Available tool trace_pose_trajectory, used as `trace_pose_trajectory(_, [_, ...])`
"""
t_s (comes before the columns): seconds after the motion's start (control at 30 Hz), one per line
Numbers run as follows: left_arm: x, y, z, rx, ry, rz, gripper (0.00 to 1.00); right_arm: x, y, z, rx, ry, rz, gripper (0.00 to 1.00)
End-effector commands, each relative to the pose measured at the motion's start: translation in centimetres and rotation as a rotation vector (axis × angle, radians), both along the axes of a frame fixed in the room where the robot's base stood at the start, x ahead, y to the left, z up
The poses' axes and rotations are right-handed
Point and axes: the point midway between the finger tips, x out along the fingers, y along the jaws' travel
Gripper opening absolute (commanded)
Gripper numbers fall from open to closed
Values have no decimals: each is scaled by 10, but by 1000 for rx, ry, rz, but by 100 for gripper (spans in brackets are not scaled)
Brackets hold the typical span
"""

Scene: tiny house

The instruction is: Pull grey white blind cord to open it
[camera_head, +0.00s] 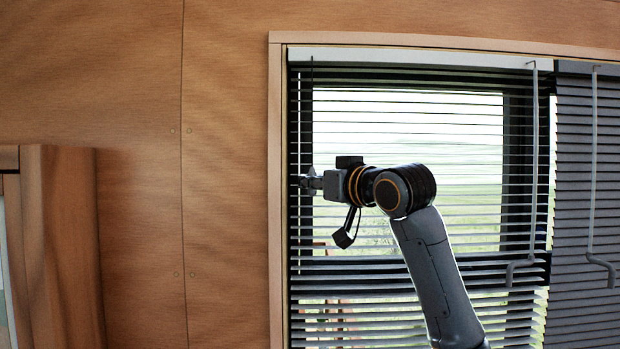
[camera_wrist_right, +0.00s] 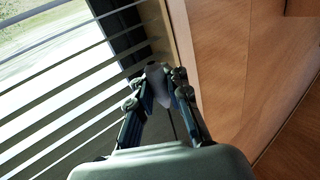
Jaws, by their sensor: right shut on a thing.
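The grey-white blind (camera_head: 410,285) covers the window, with its slats spread across the full height and daylight showing between them. A thin cord (camera_head: 312,72) hangs from the headrail near the blind's left edge. My right gripper (camera_head: 306,182) reaches to this left edge from the right. In the right wrist view, my right gripper (camera_wrist_right: 165,85) is shut on a grey cord end (camera_wrist_right: 157,82), with the slats close on the left. The cord's path near the fingers is hard to make out. My left gripper is not in view.
A wooden window frame (camera_head: 275,200) stands just left of the blind. A second, darker blind (camera_head: 575,200) hangs at the right. Two grey cranked rods (camera_head: 535,170) (camera_head: 593,160) hang at the right.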

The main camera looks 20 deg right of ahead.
Motion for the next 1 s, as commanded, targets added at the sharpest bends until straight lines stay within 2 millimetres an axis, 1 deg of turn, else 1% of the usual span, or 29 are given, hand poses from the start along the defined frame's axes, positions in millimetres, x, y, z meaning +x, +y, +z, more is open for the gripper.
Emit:
trace_pose_trajectory(0.03, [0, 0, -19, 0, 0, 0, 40, 0, 0, -25, -2, 5, 1, 0])
trace_pose_trajectory(0.17, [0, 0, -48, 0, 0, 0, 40, 0, 1, -68, -1, 7, 1, 0])
trace_pose_trajectory(0.2, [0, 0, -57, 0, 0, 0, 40, 0, 0, -82, -1, 8, 1, 0])
trace_pose_trajectory(0.4, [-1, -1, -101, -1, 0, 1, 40, -1, 0, -154, -3, 5, 0, 0])
trace_pose_trajectory(0.67, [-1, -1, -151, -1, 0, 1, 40, -1, 0, -245, -1, 6, 1, 0])
trace_pose_trajectory(0.7, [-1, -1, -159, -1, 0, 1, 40, -1, 0, -260, -1, 6, 1, 0])
trace_pose_trajectory(1.0, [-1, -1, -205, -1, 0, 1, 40, -2, 0, -361, -1, 4, 1, 0])
